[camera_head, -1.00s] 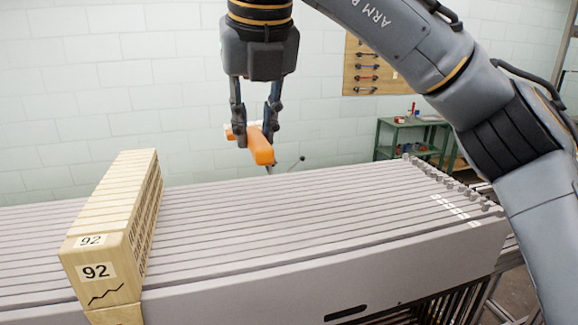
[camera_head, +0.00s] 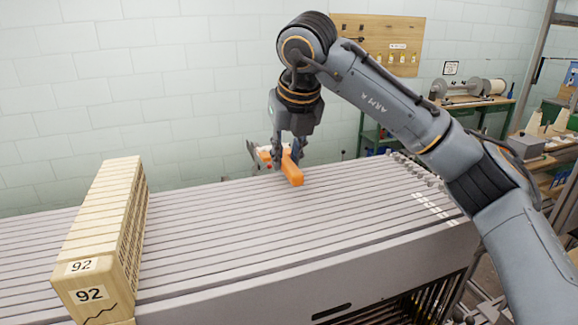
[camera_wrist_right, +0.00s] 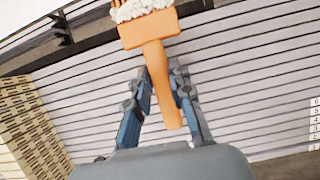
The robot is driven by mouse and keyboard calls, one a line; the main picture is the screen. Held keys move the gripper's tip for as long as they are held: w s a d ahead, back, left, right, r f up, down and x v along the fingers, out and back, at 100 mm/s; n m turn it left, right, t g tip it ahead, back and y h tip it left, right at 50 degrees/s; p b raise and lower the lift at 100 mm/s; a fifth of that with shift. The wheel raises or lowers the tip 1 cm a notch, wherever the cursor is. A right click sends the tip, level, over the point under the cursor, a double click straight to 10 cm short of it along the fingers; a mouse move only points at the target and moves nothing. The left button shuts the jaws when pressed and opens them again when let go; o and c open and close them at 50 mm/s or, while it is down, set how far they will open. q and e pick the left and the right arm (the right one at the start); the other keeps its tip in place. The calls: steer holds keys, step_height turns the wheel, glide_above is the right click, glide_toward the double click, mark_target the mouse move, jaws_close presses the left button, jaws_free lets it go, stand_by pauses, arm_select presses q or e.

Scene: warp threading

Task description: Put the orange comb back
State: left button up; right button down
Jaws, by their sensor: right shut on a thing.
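The orange comb (camera_head: 292,170) has a plain handle and a wider head. In the right wrist view the comb (camera_wrist_right: 157,72) shows its handle between the fingers and white, fluffy material on its head at the top edge. My right gripper (camera_head: 287,153) is shut on the handle and holds the comb at the far side of the grey slatted frames (camera_head: 230,225). I cannot tell whether the comb touches the slats. The fingers of the right gripper (camera_wrist_right: 163,78) show on both sides of the handle. My left gripper is not in view.
A row of pale wooden blocks marked 92 (camera_head: 90,294) stands on the slats at the left. Small hooks or pegs line the slats' right end (camera_head: 415,172). A pegboard (camera_head: 378,40) and a workbench with spools (camera_head: 473,98) are behind. The slats' middle is clear.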

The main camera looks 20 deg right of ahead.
mark_target(290, 160)
steer(key=f, duration=0.1)
steer(key=f+p, duration=0.2)
steer(key=shift+w+d+f, duration=0.1)
steer(key=shift+w+d, duration=0.2)
steer(key=shift+w, duration=0.05)
steer(key=shift+f, duration=0.5)
steer(key=shift+s+f, duration=0.1)
steer(key=c, duration=1.2)
jaws_free()
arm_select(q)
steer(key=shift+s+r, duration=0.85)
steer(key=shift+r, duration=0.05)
arm_select(e)
steer(key=shift+r, duration=0.2)
steer(key=b+v, duration=0.3)
steer(key=v, duration=0.7)
steer(key=shift+s+a+r, duration=0.1)
steer(key=shift+r, duration=0.2)
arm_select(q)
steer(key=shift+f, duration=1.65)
arm_select(e)
steer(key=shift+s+r, duration=0.25)
steer(key=shift+r, duration=0.35)
